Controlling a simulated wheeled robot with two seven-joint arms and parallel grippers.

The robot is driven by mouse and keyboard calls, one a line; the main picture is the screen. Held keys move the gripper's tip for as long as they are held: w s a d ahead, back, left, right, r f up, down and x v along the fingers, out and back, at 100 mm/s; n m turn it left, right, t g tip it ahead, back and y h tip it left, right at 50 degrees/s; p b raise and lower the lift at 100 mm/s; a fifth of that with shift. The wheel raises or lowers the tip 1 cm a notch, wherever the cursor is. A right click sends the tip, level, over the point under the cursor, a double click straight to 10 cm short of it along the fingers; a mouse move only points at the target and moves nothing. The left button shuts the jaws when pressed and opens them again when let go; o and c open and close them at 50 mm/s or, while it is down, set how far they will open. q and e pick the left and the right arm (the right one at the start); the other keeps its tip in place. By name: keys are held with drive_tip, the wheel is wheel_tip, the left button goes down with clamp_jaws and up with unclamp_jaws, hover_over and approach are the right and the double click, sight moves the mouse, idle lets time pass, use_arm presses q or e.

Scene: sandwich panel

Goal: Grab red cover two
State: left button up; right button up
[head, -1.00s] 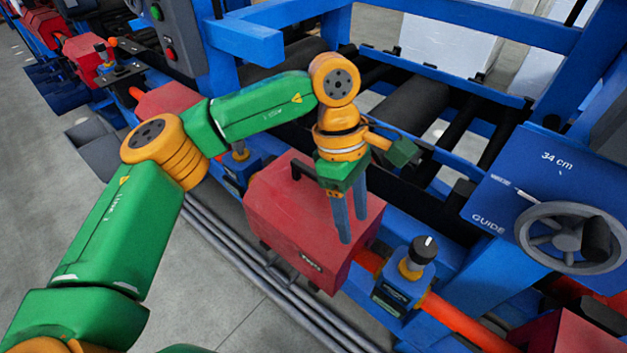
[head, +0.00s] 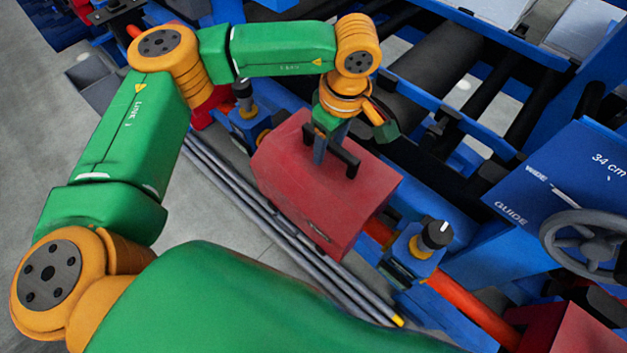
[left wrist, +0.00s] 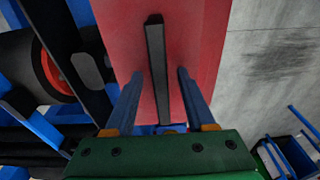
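The middle red cover (head: 310,205) is a box with a black bar handle (head: 343,160) on top. It sits over the orange-red shaft of the blue machine. My left gripper (head: 327,150) is over its top, at the handle. In the left wrist view, the two blue-grey fingers of my left gripper (left wrist: 159,74) are apart, one on each side of the handle (left wrist: 156,60), with gaps between. The red cover (left wrist: 205,40) fills the area behind them. My right gripper is not in view.
A black-topped knob (head: 437,236) stands right of the cover. Another red cover (head: 565,330) shows at the lower right, below the handwheel (head: 585,235). Black rollers (head: 430,65) lie behind. Grey rails (head: 235,185) run along the floor side.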

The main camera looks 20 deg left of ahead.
use_arm(q)
drive_tip(key=shift+s, duration=0.1)
clamp_jaws()
drive_tip(key=shift+r, duration=0.1)
idle(1.1)
